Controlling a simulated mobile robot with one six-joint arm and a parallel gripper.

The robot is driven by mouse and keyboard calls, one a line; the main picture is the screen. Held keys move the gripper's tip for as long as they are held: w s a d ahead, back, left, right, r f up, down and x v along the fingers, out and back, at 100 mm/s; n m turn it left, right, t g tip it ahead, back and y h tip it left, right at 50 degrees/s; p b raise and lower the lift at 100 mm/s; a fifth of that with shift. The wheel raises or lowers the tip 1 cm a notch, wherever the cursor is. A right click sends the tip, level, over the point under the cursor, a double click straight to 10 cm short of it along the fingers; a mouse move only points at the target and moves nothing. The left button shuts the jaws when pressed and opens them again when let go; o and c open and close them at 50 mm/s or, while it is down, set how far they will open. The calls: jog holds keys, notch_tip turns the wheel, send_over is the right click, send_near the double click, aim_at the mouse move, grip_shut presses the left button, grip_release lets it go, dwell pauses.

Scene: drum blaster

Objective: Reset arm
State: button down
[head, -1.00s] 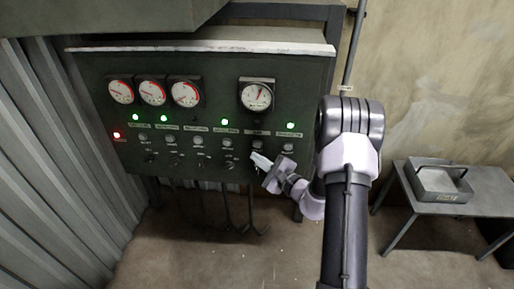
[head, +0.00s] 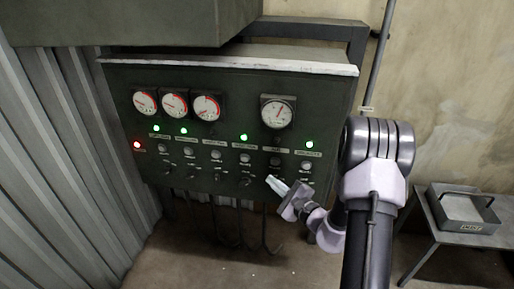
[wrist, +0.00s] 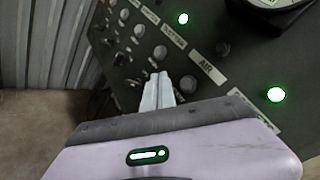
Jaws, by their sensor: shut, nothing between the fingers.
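My gripper (head: 277,185) is at the lower right of a dark green control panel (head: 330,105), in front of its row of knobs. Its pale fingers are together and hold nothing, as the wrist view (wrist: 158,90) also shows. In the head view I cannot tell whether the fingertips touch the panel. The panel carries several round gauges, one of them a larger gauge (head: 278,112) at the right. Several green lamps and a red lamp (head: 137,145) are lit. In the wrist view a label (wrist: 208,68) and a green lamp (wrist: 276,94) lie right of the fingers.
A grey table (head: 430,225) with a metal tray (head: 465,228) stands at the right. A corrugated metal wall (head: 60,170) closes off the left. Dark hooked rods (head: 264,235) hang below the panel. The concrete floor (head: 185,265) below is clear.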

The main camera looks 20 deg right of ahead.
jog(key=s+a+r+n+g+y, duration=0.4)
jog(key=a+r+n, duration=0.15)
jog(key=a, duration=0.55)
jog(key=s+a+r+n+g+y, duration=0.45)
jog(key=a+r, duration=0.25)
jog(key=a, duration=0.4)
jog(key=s+a+r+n+g, duration=0.2)
jog(key=s+a+n+g, duration=0.25)
jog(key=s, duration=0.35)
jog(key=s+d+n+h, duration=0.1)
jog(key=s+n+h, duration=0.4)
jog(key=s, duration=0.5)
jog(key=s+d+r+t+h, duration=0.1)
jog(key=s+d+t+h, duration=0.1)
jog(key=d+h, duration=0.3)
jog(key=shift+s+d+r, duration=0.15)
jog(key=shift+d+r, duration=0.15)
jog(key=c, duration=2.1)
grip_release()
